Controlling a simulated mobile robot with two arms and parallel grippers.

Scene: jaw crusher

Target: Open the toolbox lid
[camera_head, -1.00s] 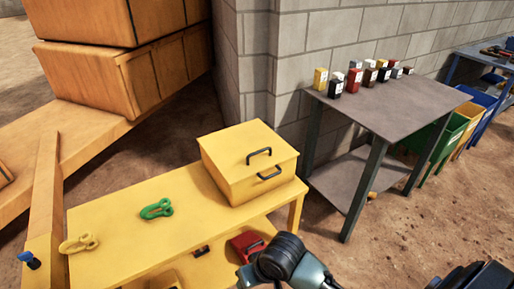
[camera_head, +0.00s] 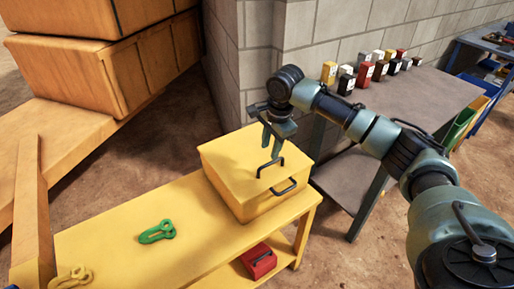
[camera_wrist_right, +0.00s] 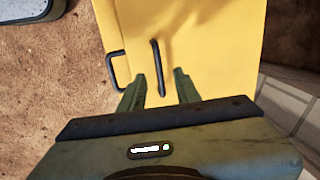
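The yellow toolbox (camera_head: 232,192) stands on the right end of a yellow bench, with its lid (camera_head: 232,158) shut. A dark handle (camera_head: 270,166) stands on the lid, and a second dark handle (camera_head: 285,187) is on the front side. My right gripper (camera_head: 272,148) is just above the lid handle, pointing down. In the right wrist view its fingers (camera_wrist_right: 158,90) are open, with the lid handle (camera_wrist_right: 158,68) seen end-on between and ahead of them. Nothing is held, and whether a finger touches the handle cannot be told. My left gripper is not in view.
The yellow bench (camera_head: 205,225) carries a green shackle (camera_head: 157,232) and a yellow one (camera_head: 72,278). A red box (camera_head: 259,261) sits on its lower shelf. A grey table (camera_head: 425,98) with several small boxes stands at the right. A block wall (camera_head: 246,55) rises behind the toolbox.

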